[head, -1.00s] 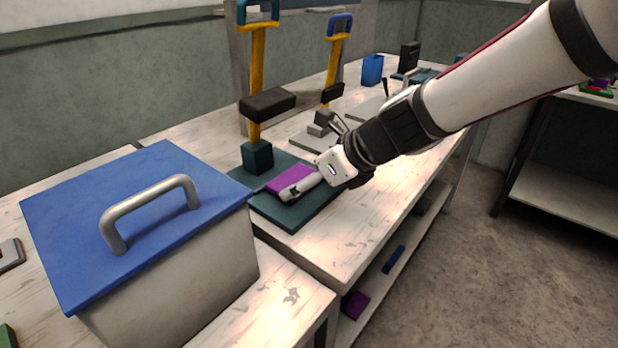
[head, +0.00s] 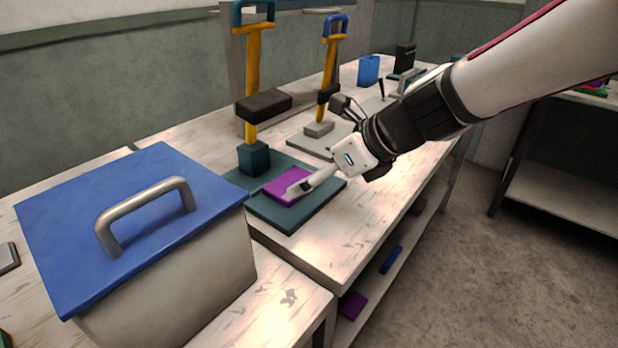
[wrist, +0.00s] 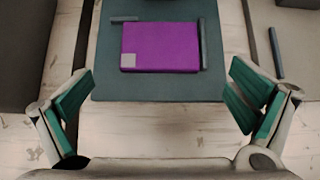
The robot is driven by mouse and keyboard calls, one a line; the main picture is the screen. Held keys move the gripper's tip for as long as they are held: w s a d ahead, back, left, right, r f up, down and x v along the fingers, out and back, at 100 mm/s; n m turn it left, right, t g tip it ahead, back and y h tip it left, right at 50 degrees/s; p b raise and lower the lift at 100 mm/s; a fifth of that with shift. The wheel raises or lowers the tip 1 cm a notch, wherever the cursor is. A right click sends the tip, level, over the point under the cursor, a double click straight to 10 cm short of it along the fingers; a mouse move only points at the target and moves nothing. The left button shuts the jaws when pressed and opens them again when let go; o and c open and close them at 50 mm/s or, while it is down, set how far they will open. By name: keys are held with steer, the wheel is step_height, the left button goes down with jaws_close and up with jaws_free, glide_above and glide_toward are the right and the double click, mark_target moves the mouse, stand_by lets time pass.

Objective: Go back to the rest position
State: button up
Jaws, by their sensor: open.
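My gripper (wrist: 160,105) is open and empty in the wrist view, its green-padded fingers spread wide. A purple block (wrist: 160,47) with a small pale square at one corner lies on a dark green plate (wrist: 140,90), ahead of the fingers and not between them. In the head view the purple block (head: 287,186) lies on the dark green plate (head: 292,221) of the nearer press. There my gripper (head: 300,188) is seen from the side; its fingers partly overlap the block in the picture.
A grey box with a blue lid (head: 70,215) and a metal handle stands at near left. The nearer press (head: 252,90) and a second press (head: 331,70) stand behind the plate. A blue container (head: 369,70) is farther back. A lower shelf holds a purple block (head: 352,305).

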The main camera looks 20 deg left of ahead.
steer(key=w+d+r+m+t+h, duration=0.25)
steer(key=d+r+m+t, duration=0.25)
steer(key=d+r+m, duration=0.3)
steer(key=w+d+r+m+t+h, duration=0.2)
steer(key=w+d+r+m+t, duration=0.2)
steer(key=d+r+m, duration=0.35)
steer(key=s+d+f+m+h, duration=0.1)
steer(key=s+d+m+h, duration=0.2)
steer(key=d+m, duration=0.5)
steer(key=s+d+m+h, duration=0.2)
steer(key=d+m+h, duration=0.2)
steer(key=d+m, duration=0.4)
steer(key=s+d+f+m+g+h, duration=0.1)
steer(key=s+d+f+m+g, duration=0.3)
steer(key=s, duration=0.3)
steer(key=s+d+f+m+g+h, duration=0.1)
steer(key=s+d+f+m, duration=0.25)
steer(key=s+m, duration=0.3)
steer(key=s+a+f+m+g+y, duration=0.2)
steer(key=s+a+f+m+g, duration=0.15)
steer(key=s, duration=0.45)
steer(key=s+a+f+m+g+y, duration=0.25)
steer(key=s+m, duration=0.25)
steer(key=s, duration=0.3)
step_height(320, 180, up, 18)
steer(key=t+p, duration=0.3)
steer(key=p, duration=1.3)
steer(key=shift+w+d+p, duration=0.25)
steer(key=shift+d+p, duration=0.15)
